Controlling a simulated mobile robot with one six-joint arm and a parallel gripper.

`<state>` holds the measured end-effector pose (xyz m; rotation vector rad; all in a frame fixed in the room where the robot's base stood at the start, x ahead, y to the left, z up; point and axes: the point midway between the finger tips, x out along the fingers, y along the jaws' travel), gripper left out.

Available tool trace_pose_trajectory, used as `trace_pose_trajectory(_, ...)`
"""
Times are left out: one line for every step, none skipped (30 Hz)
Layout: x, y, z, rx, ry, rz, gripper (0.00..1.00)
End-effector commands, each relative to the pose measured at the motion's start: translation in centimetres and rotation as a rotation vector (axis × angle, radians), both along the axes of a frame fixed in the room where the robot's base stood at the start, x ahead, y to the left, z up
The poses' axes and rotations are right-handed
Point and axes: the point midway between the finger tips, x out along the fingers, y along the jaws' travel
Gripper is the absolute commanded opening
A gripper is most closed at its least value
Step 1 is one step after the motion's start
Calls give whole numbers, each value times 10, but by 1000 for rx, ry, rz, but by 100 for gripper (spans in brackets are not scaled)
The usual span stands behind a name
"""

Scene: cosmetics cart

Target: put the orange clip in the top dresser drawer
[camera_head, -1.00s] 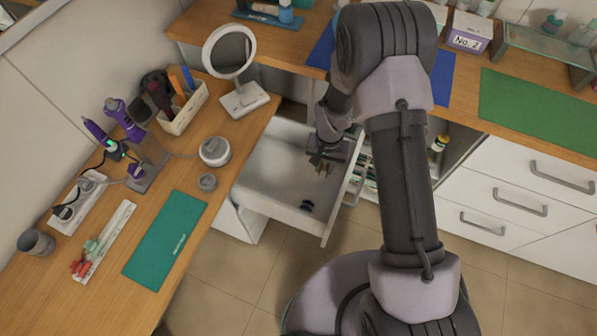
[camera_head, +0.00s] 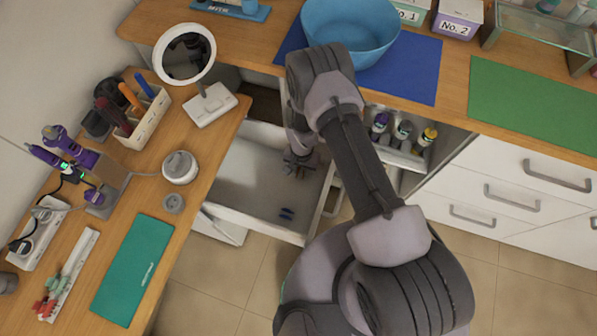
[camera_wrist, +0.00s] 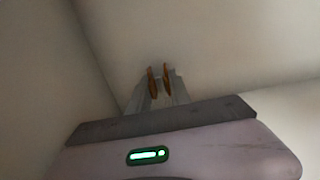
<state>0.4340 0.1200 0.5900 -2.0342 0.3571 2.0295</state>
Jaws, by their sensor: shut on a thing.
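The top dresser drawer (camera_head: 240,190) is pulled open below the left desk and the back counter. My gripper (camera_head: 299,165) is down inside it, near its right side. In the wrist view my gripper (camera_wrist: 159,82) is shut on the orange clip (camera_wrist: 167,79). Two narrow orange-brown parts of the clip show at the fingertips; the rest is hidden. Pale drawer surfaces surround it, and I cannot tell whether the clip touches the bottom. A small dark blue item (camera_head: 286,214) lies in the drawer near its front.
A white tray (camera_head: 75,265) with red and green clips lies on the left desk, near a teal mat (camera_head: 133,268). A mirror (camera_head: 210,105) and white round container (camera_head: 180,168) stand near the drawer. A blue bowl (camera_head: 350,30) stands on the back counter.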

Motion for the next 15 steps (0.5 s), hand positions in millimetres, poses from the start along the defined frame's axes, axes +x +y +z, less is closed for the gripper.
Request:
trace_pose_trajectory(-1,0,-12,-1,1,0,0)
trace_pose_trajectory(0,0,-13,-1,1,0,0)
trace_pose_trajectory(0,0,-12,0,0,0,0)
trace_pose_trajectory(0,0,-11,0,0,0,0)
trace_pose_trajectory(0,0,-11,0,0,0,0)
trace_pose_trajectory(0,0,-10,0,0,0,0)
trace_pose_trajectory(0,0,-10,0,0,0,0)
trace_pose_trajectory(0,0,-11,0,0,0,0)
trace_pose_trajectory(0,0,-12,0,0,0,0)
trace_pose_trajectory(0,0,-13,0,0,0,0)
trace_pose_trajectory(0,0,-14,0,0,0,0)
trace_pose_trajectory(0,0,-15,0,0,0,26)
trace_pose_trajectory(0,0,-14,0,0,0,32)
trace_pose_trajectory(0,0,-13,0,0,0,38)
trace_pose_trajectory(0,0,-13,0,0,0,46)
